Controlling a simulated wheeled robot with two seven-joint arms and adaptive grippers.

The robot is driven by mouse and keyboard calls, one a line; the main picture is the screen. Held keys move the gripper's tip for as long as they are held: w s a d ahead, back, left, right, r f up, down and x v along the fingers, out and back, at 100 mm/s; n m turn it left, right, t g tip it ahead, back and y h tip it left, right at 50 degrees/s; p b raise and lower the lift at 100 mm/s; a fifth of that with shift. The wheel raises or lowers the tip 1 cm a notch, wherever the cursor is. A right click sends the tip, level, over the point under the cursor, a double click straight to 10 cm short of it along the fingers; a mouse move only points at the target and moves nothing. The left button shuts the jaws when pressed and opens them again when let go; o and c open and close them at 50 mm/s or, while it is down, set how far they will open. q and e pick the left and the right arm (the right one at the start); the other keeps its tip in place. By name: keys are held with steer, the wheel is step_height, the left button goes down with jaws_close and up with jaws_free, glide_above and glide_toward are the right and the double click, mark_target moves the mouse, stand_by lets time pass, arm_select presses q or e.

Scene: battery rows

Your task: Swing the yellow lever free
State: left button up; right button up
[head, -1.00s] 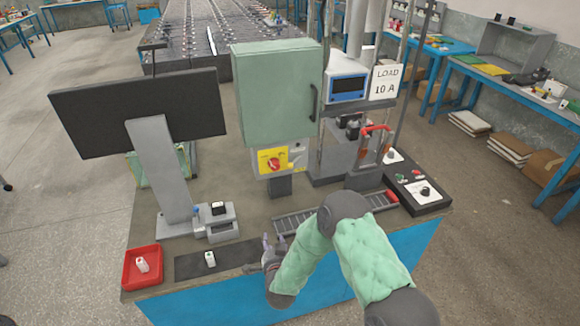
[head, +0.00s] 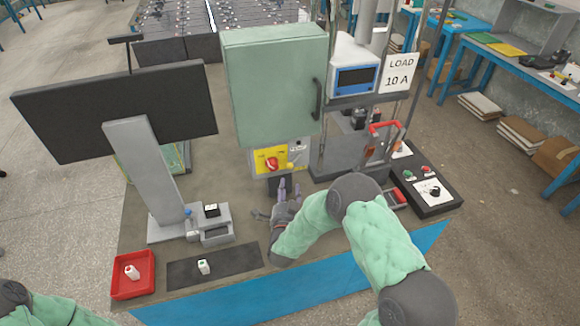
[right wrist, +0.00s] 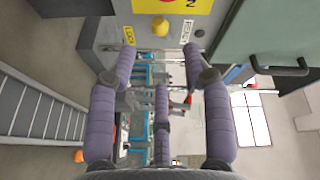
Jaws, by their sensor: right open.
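The yellow lever (head: 291,166) shows small on the grey box under the green cabinet, beside a yellow panel with a red knob (head: 272,164). My right gripper (head: 288,187) is open and empty, just below and in front of that box. Its purple fingers (right wrist: 158,68) are spread below the yellow end, apart from it. My left gripper is out of view.
The green cabinet (head: 275,85) stands above the box. A monitor (head: 120,110) is at the left, with a red tray (head: 133,290) and a black mat (head: 240,257) in front. A control box (head: 430,205) stands at the right. A grey ladder-like rack (right wrist: 35,110) shows in the wrist view.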

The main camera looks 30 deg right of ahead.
mark_target(290, 168)
steer(key=b+x, duration=0.1)
steer(key=x, duration=0.8)
steer(key=shift+w+d, duration=0.15)
jaws_close()
